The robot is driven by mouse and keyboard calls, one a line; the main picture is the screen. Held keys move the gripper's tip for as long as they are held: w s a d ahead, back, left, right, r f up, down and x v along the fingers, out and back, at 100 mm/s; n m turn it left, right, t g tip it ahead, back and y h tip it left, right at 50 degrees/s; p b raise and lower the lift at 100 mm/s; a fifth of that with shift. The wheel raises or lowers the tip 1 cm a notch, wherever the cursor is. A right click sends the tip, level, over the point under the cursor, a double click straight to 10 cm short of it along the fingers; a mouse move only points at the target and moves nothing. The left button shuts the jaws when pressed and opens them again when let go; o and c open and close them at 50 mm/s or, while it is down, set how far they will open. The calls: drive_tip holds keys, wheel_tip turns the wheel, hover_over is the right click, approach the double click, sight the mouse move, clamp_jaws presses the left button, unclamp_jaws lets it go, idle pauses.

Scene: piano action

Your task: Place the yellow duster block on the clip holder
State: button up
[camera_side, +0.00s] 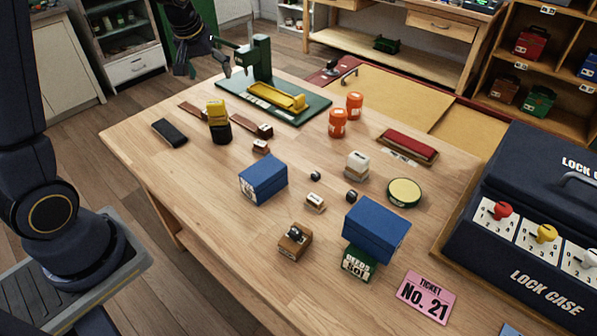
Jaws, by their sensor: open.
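A yellow block (217,109), which looks like the duster block, sits on top of a dark, cup-like piece (218,132) at the left of the wooden table. I cannot tell for sure which thing is the clip holder; the dark piece under the yellow block may be it. My gripper (204,66) is open and empty at the top left, above the table's far left edge. It is behind and above the yellow block, apart from it, and its fingers are small and dark.
A green press (256,58) with a yellow tray (277,97) stands behind the block. Brown strips (250,125), a black pad (169,132), two orange jars (338,123), blue boxes (263,179) and a red-topped bar (408,145) share the table (190,185). The lock case (530,220) stands right.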

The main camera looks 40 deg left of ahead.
drive_tip(key=s+d+r+m+h, duration=0.1)
drive_tip(key=s+d+r+m, duration=0.2)
drive_tip(key=s+d+r, duration=0.5)
drive_tip(key=s+d+m+t+h, duration=0.1)
drive_tip(key=s+d+m, duration=0.3)
drive_tip(key=s+d, duration=0.6)
drive_tip(key=s, duration=0.3)
drive_tip(key=shift+s+m+t, duration=0.25)
drive_tip(key=shift+m+t, duration=0.05)
